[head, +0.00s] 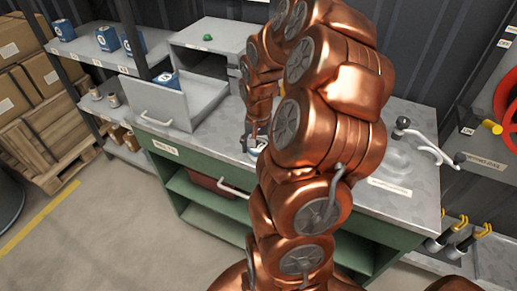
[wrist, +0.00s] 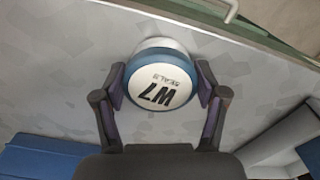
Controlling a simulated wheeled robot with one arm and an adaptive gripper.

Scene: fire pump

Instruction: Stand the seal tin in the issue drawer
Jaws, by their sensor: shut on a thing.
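In the head view my gripper (head: 254,140) is low over the bench top, mostly hidden by my arm. I cannot tell whether the tin touches the bench. A grey drawer (head: 172,106) with a bar handle stands open from the grey cabinet (head: 216,40), left of my gripper. A blue item (head: 166,80) shows inside it. I cannot read which drawer is the issue drawer.
The green workbench (head: 165,150) has a grey top (head: 405,185) with a tap-like fitting (head: 420,138) at right. Shelves (head: 95,50) at left hold blue boxes. Floor (head: 100,220) is clear in front.

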